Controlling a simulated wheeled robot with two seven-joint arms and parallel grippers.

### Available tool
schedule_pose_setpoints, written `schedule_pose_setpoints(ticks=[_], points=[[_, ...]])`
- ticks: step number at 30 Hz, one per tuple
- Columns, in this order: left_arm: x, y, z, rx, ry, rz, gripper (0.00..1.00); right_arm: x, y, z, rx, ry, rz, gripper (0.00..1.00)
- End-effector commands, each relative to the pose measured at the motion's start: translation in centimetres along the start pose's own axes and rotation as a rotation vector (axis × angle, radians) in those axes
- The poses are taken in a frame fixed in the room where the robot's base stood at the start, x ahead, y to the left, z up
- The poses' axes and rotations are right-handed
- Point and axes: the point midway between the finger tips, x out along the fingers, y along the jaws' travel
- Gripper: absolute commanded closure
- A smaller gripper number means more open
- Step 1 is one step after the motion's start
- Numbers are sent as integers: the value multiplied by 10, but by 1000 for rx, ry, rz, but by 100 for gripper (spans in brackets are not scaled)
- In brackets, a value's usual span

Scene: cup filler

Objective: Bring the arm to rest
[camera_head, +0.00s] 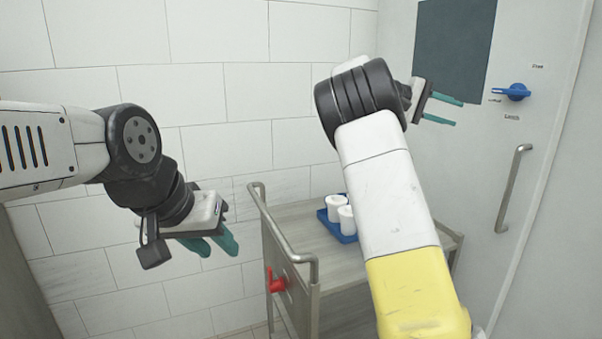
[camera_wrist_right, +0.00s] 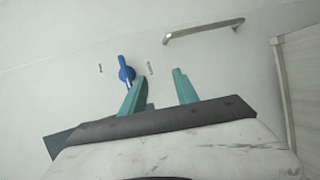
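My left gripper (camera_head: 215,246) hangs at the left in the head view, in front of the tiled wall, with teal fingers pointing down and to the right. Its fingers overlap from this angle, so their opening is unclear. My right gripper (camera_head: 459,112) is raised in front of the door at the upper right. Its two teal fingers are apart with nothing between them. In the right wrist view my right gripper (camera_wrist_right: 158,92) also shows open and empty, with the blue latch knob (camera_wrist_right: 126,72) beyond its left finger.
A trolley (camera_head: 292,215) with a red knob (camera_head: 276,283) stands below; my right arm hides part of it. A blue tray (camera_head: 328,220) on it holds white cups (camera_head: 337,209). The door has a blue knob (camera_head: 514,92) and a metal handle (camera_head: 512,188). The wall (camera_head: 220,95) is behind.

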Motion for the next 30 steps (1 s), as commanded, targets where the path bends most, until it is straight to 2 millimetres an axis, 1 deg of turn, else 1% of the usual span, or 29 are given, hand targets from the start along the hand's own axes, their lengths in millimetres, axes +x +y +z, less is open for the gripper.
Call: schedule_pose_setpoints(ticks=[1,3,7,10,13,14,15,16,18,20,21,23,24,26,27,30], points=[[0,0,0,0,0,0,64,10,-7,7,2,0,-49,64],[0,0,0,0,0,0,64,22,-19,16,5,3,-122,64],[0,0,0,0,0,0,64,41,-48,35,14,19,-283,64],[0,0,0,0,0,0,64,50,-76,56,31,43,-443,64],[0,0,0,0,0,0,64,44,-110,83,58,85,-640,64],[0,0,0,0,0,0,64,39,-118,91,69,102,-698,64],[0,0,0,0,0,0,64,30,-130,102,82,124,-774,64],[0,0,0,0,0,0,64,22,-138,111,94,143,-827,64],[0,0,0,0,0,0,64,1,-152,131,120,188,-945,64],[0,0,0,0,0,0,64,-20,-163,150,142,228,-1036,64],[0,0,0,0,0,0,64,-36,-168,163,157,256,-1092,64],[0,0,0,0,0,0,64,-59,-176,183,180,298,-1169,64],[0,0,0,0,0,0,64,-74,-180,197,195,326,-1216,64],[0,0,0,0,0,0,64,-98,-186,219,218,367,-1278,64],[0,0,0,0,0,0,64,-113,-191,234,232,394,-1313,64],[0,0,0,0,0,0,64,-145,-204,270,267,451,-1383,64]])
